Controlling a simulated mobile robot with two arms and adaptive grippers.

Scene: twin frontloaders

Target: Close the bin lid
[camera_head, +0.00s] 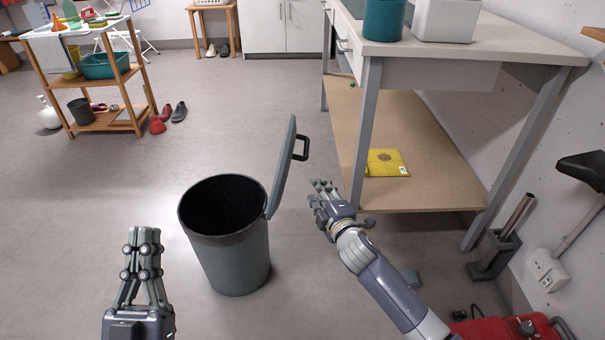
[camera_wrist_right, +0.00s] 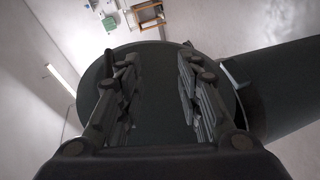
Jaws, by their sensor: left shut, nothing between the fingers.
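The grey-green bin (camera_head: 235,262) stands upright on the floor with its dark inside showing. Its lid (camera_head: 281,170) is open, standing nearly upright from the bin's right rim, with a dark handle (camera_head: 303,148) on its right face. My right gripper (camera_head: 322,190) is open and empty, just right of the lid and below the handle. In the right wrist view the lid (camera_wrist_right: 158,95) shows between and behind the spread fingers, and the bin (camera_wrist_right: 285,85) extends to the right. Whether the fingers touch the lid cannot be told. My left gripper (camera_head: 144,238) is shut and empty, left of the bin.
A workbench (camera_head: 440,48) with a lower shelf (camera_head: 440,180) stands to the right, near my right arm. A red machine (camera_head: 505,328) lies at lower right. A wooden rack (camera_head: 115,122) and shoes (camera_head: 180,112) are at the back left. The floor behind the bin is clear.

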